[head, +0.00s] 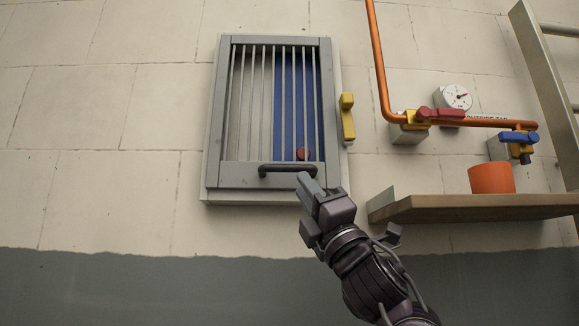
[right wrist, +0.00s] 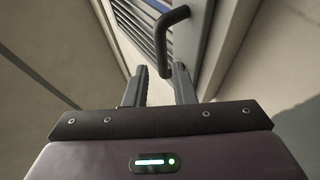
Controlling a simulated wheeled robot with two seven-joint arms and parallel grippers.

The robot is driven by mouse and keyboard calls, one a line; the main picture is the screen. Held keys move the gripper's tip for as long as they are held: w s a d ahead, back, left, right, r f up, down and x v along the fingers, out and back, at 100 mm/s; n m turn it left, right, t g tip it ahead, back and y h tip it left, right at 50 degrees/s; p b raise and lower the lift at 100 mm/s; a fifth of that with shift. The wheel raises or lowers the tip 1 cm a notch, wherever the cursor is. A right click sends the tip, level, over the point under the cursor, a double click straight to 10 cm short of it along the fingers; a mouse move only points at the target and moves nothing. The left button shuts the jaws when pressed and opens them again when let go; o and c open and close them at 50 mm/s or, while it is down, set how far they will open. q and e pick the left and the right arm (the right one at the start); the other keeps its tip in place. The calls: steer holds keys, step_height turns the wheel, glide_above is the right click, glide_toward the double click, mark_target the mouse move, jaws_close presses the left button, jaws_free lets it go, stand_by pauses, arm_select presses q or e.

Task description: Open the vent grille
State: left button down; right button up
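The vent grille (head: 226,100) is a grey framed panel with vertical bars on the pale wall, and it looks closed. Its dark bar handle (head: 288,169) runs along the lower frame. A yellow latch (head: 347,117) sits on the wall just right of the frame. My right gripper (head: 308,185) is just below the handle's right end. In the right wrist view my fingers (right wrist: 160,86) are apart, with the handle (right wrist: 160,40) ahead of the gap between them; I cannot tell if they touch it. My left gripper is not in view.
Behind the bars are a blue panel (head: 280,100) and a red round thing (head: 303,154). To the right are an orange pipe (head: 379,60) with valves, a gauge (head: 455,97), and a wooden shelf (head: 470,207) with an orange pot (head: 491,178). The wall left of the grille is clear.

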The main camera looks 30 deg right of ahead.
mark_target(290, 171)
steer(key=p+x, duration=0.4)
steer(key=x, duration=0.3)
steer(key=shift+w+a+r, duration=0.1)
steer(key=shift+w+r, duration=0.1)
steer(key=shift+w, duration=0.1)
jaws_close()
